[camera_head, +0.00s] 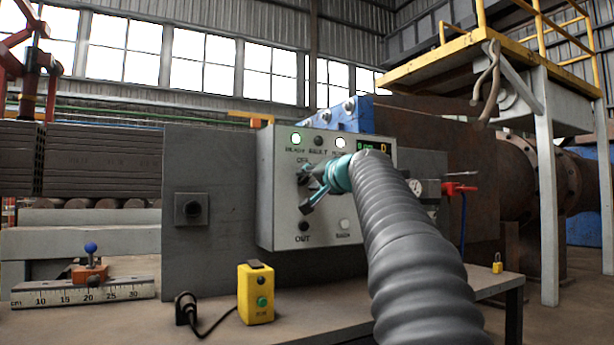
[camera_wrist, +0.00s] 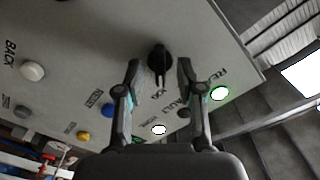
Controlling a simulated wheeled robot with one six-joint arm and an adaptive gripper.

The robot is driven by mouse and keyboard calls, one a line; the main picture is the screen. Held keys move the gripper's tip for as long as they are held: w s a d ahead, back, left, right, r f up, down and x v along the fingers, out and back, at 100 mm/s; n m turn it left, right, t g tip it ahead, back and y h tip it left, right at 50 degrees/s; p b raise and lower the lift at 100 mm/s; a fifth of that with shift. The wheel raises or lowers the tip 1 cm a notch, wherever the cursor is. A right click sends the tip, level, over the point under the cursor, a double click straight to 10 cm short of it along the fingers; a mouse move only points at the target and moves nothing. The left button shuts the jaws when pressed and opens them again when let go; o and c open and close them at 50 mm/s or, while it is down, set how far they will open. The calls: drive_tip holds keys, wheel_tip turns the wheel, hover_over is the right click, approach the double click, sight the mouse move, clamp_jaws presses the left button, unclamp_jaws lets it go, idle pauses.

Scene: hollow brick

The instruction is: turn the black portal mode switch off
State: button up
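The black mode switch (camera_wrist: 160,56) is a dark rotary knob on the grey control panel (camera_head: 283,222). In the wrist view it sits between the two fingertips of my gripper (camera_wrist: 159,68). The fingers are apart, with gaps visible on both sides of the knob. In the head view my gripper (camera_head: 308,190) is at the left half of the panel, below an "OFF" label, and mostly hides the switch. I cannot tell which position the knob points to.
The panel carries a lit green-rimmed READY lamp (camera_head: 296,139), a dark FAULT lamp (camera_head: 318,141), a lit white lamp (camera_head: 340,143) and a white BACK button (camera_wrist: 32,70). A yellow button box (camera_head: 256,293) and a ruler fixture (camera_head: 85,291) are on the bench below.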

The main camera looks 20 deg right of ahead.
drive_tip(key=shift+w, duration=0.8)
drive_tip(key=shift+c, duration=0.2)
clamp_jaws()
drive_tip(key=n+b, duration=0.2)
drive_tip(key=n, duration=0.1)
drive_tip(key=shift+f+n, duration=0.15)
drive_tip(key=shift+n, duration=0.25)
drive_tip(key=shift+n+b, duration=0.7)
drive_tip(key=shift+n, duration=1.9)
